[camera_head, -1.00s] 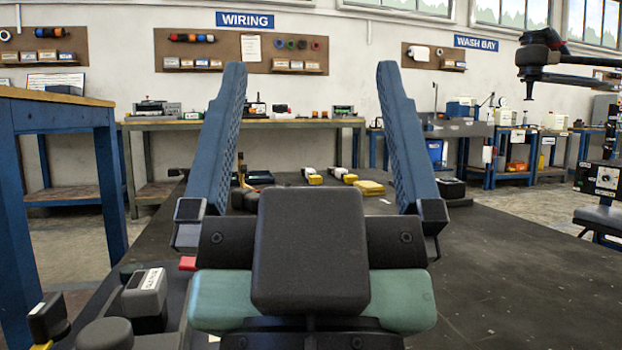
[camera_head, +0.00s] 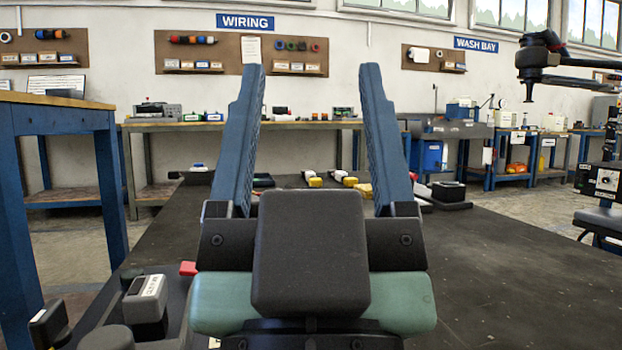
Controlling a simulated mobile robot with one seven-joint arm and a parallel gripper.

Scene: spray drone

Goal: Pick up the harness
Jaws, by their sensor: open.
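My gripper (camera_head: 311,78) is open, its two long blue fingers pointing away over the dark table, with nothing visibly held between them. No harness can be made out for certain. Small white-and-yellow pieces (camera_head: 312,181) lie far along the table, seen between the fingers, with another like them (camera_head: 344,179) to their right. A yellow piece (camera_head: 364,190) lies partly behind the right finger. The gripper body and fingers hide part of the table.
The dark table (camera_head: 500,270) is clear at the right. A grey-topped block (camera_head: 146,296) and a red piece (camera_head: 188,268) are at the near left. A black box (camera_head: 448,192) stands beyond the right finger. A blue-legged bench (camera_head: 60,118) is at left, a drone (camera_head: 540,62) at upper right.

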